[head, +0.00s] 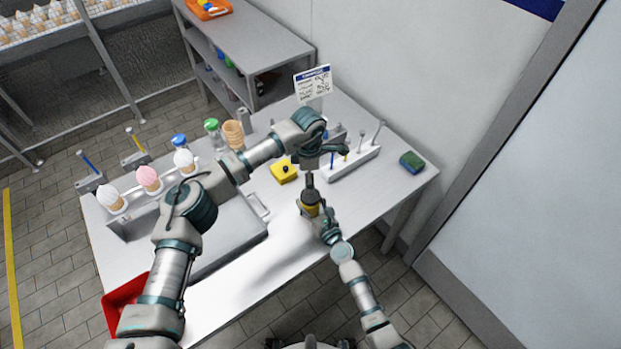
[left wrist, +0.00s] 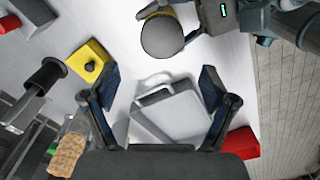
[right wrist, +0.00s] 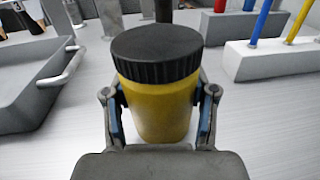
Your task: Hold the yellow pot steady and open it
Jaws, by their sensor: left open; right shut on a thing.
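The yellow pot (right wrist: 162,108) with its ribbed black lid (right wrist: 156,55) fills the middle of the right wrist view, upright. My right gripper (right wrist: 162,92) is shut on its body, one finger on each side below the lid. The lid is on the pot. In the head view the pot (head: 310,209) is at the table's front edge. My left gripper (left wrist: 158,78) is open and empty. In the left wrist view the lid (left wrist: 162,38) lies beyond its fingertips, apart from them. In the head view the left wrist partly hides its own fingers.
A yellow block (head: 284,172) with a black knob is left of the pot. A white rack (head: 350,163) with coloured sticks is behind it. A grey tray (head: 225,240) with a handle and a red bin (head: 124,305) are to the left. A green sponge (head: 412,161) is at right.

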